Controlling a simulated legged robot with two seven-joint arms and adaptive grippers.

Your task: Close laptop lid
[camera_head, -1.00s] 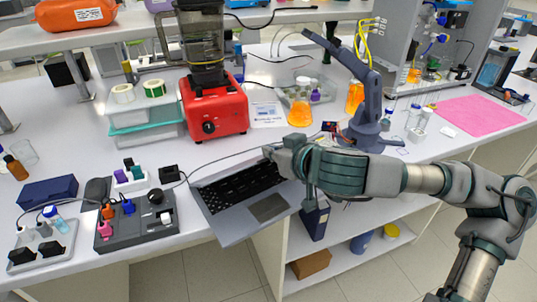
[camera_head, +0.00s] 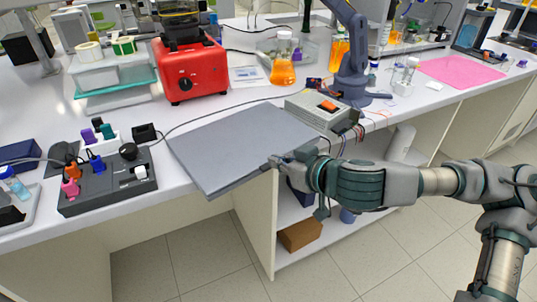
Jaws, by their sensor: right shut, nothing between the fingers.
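The laptop (camera_head: 240,142) lies at the front edge of the white bench, and its grey lid is down flat over the keyboard. Its front corner sticks out past the bench edge. My right gripper (camera_head: 274,163) is shut and empty, its fingertips at the right front edge of the lid. I cannot tell whether they touch it. My left gripper is not in view.
A grey control box (camera_head: 105,180) with knobs stands left of the laptop. A red blender base (camera_head: 190,68) and an orange flask (camera_head: 283,65) stand behind. A grey box with wires (camera_head: 318,110) and a small blue-grey robot arm (camera_head: 352,62) stand to the right.

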